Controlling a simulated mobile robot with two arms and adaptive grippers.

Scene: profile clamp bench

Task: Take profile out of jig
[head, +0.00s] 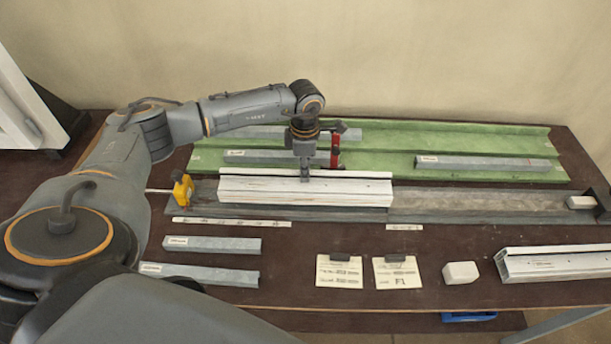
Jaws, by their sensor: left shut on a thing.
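The white profile (260,190) lies lengthwise in the left part of the long grey jig (455,203). The fingertips are small and partly hidden against the profile. The profile looks level; I cannot tell whether it is lifted from the jig. A yellow clamp (182,190) with a rod stands at the jig's left end. A red upright part (335,151) stands just behind the profile, beside my gripper. My right gripper is not in view.
A green tray (390,145) with several grey bars lies behind the jig. Two grey bars (212,244), two paper cards (340,272), a white block (460,272) and another white profile (555,263) lie in front. The jig's right part is empty, up to its end block (580,202).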

